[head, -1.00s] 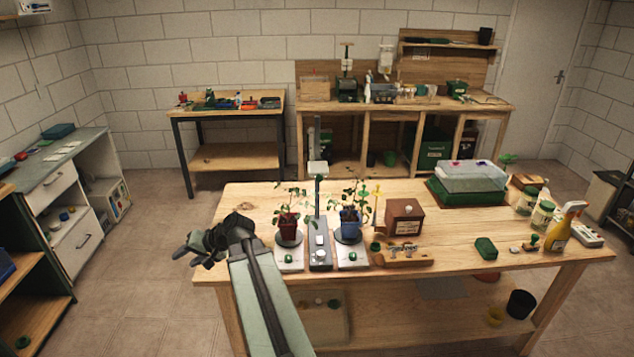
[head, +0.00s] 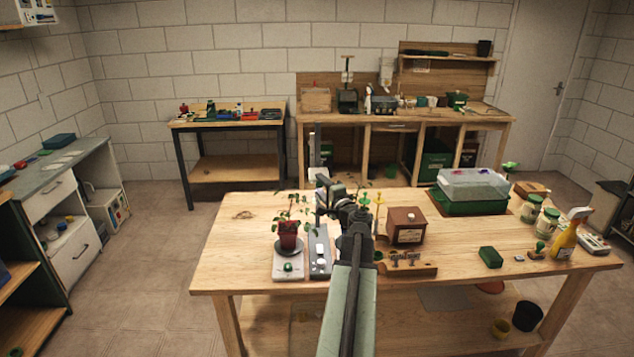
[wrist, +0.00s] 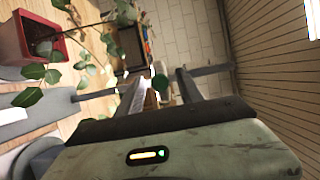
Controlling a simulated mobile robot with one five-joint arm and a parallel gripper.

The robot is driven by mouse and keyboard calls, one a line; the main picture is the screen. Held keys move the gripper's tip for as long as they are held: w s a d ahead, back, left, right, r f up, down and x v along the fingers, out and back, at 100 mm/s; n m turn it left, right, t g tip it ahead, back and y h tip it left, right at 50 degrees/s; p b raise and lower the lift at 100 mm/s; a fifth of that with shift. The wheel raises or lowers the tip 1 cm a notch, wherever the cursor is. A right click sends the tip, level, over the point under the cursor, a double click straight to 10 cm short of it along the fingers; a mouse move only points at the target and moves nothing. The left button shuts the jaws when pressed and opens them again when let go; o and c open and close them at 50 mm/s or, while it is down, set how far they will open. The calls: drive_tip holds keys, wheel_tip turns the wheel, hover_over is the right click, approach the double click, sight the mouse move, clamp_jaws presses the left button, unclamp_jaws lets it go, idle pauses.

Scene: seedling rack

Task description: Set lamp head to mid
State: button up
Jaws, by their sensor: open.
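The lamp's dark upright post (head: 312,145) stands on a grey base (head: 319,252) on the front table. The pale lamp head (head: 320,171) is on this post, mostly hidden behind my gripper in the head view. My gripper (head: 324,190) is open and raised beside the post. In the wrist view, where the scene lies sideways, the post (wrist: 210,70) crosses behind my fingers.
A plant in a red pot (head: 288,236) stands left of the lamp, with leaves near my gripper. The blue pot is hidden behind my arm. A brown box (head: 406,225) and wooden tool holder (head: 408,269) stand right.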

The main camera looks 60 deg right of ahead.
sight(316, 183)
drive_tip(key=x, duration=0.4)
drive_tip(key=shift+w+d, duration=0.1)
drive_tip(key=shift+w, duration=0.05)
clamp_jaws()
idle(1.1)
